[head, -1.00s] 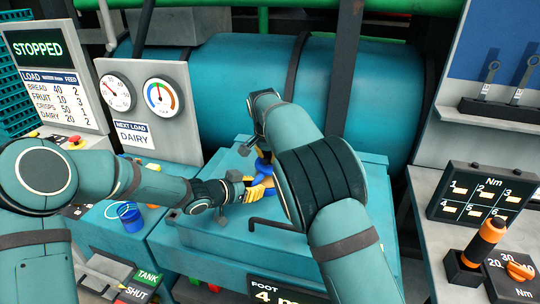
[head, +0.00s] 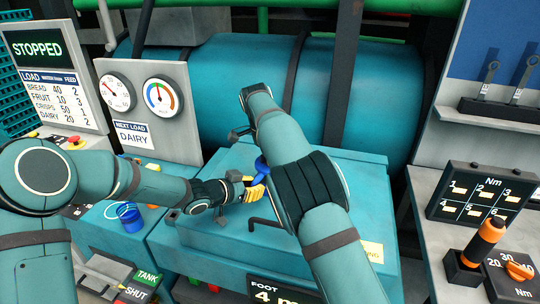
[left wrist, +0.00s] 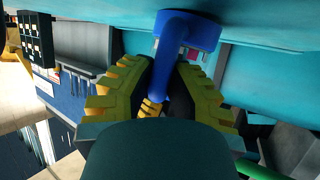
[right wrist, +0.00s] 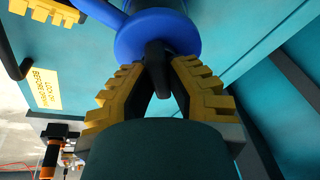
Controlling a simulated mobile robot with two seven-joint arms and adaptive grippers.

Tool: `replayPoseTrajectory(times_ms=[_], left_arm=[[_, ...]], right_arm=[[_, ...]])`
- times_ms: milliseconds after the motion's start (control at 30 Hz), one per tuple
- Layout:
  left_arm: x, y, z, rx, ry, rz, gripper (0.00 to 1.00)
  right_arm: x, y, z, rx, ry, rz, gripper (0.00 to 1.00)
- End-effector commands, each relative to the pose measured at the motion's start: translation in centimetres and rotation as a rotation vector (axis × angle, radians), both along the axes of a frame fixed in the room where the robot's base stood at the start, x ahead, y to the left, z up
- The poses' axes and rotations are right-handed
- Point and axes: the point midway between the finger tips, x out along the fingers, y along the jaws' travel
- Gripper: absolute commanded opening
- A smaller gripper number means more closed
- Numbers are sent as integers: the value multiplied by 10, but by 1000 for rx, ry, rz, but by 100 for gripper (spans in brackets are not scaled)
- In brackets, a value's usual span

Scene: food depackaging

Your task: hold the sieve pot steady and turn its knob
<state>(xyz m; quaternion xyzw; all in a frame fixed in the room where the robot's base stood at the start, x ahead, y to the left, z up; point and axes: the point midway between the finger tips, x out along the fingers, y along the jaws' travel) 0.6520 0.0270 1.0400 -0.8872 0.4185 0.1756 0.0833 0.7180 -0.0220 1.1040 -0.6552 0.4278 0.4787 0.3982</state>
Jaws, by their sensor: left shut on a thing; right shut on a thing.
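The blue sieve pot (head: 262,166) stands on the teal machine top, partly hidden behind my right arm in the head view. My left gripper (head: 258,189) is shut on its blue side handle (left wrist: 174,62), with yellow fingers on both sides of the bar. The pot's round blue body shows at the top of the left wrist view. My right gripper (right wrist: 158,88) is shut on the black knob (right wrist: 156,62), which sticks out from the pot's round blue flange (right wrist: 128,40). In the head view the right fingers are hidden behind my right arm.
A black bent handle (head: 264,223) lies on the teal lid (head: 225,240) close by. A blue cup-like part (head: 131,218) stands to the left. A large teal drum (head: 250,80) is behind. An orange-handled tool (head: 486,240) stands at the right.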

Motion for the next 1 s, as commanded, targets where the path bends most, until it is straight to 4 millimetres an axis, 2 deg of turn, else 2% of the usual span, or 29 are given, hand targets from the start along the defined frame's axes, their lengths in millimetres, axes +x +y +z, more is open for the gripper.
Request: replayPoseTrajectory(times_ms=[433, 467, 500, 533, 867, 1000], left_arm=[[0, 1, -2, 3, 5, 3, 0], [0, 1, -2, 3, 5, 3, 0], [0, 1, -2, 3, 5, 3, 0], [0, 1, -2, 3, 5, 3, 0], [-1, 1, -2, 4, 5, 2, 0], [-1, 1, -2, 4, 5, 0, 0]], right_arm=[[-1, -1, -3, 0, 7, -9, 0], [-1, -1, -3, 0, 7, -9, 27], [-1, -1, -3, 0, 7, -8, 41], [-1, 0, -3, 0, 7, -8, 46], [-1, 1, 1, 1, 2, -6, 46], [-3, 3, 16, 2, -1, -6, 46]])
